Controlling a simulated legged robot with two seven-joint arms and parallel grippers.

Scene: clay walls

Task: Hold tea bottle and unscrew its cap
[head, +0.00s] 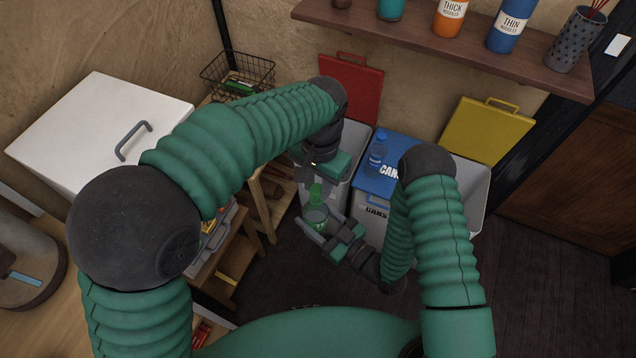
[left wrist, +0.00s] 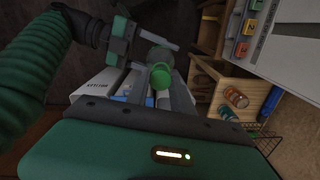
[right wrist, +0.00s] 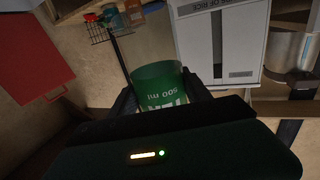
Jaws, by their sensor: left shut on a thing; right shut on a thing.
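The tea bottle (head: 316,212) is green and stands roughly upright in the middle of the head view, above the floor. My right gripper (head: 323,226) is shut around its body. In the right wrist view the bottle's green label (right wrist: 160,88), with "500 ml" on it, shows between the two dark fingers. The green cap (left wrist: 160,76) faces the left wrist camera, between the fingers of my left gripper (head: 314,182). That gripper is above the bottle and shut on the cap. The fingertips' contact with the cap is partly hidden in the head view.
Behind the bottle stand a grey bin with a red lid (head: 350,88), a blue-lidded cans bin (head: 398,160) with a blue bottle (head: 377,153) on it, and a bin with a yellow lid (head: 487,130). A wooden stand (head: 262,205) is at left. The dark floor is clear.

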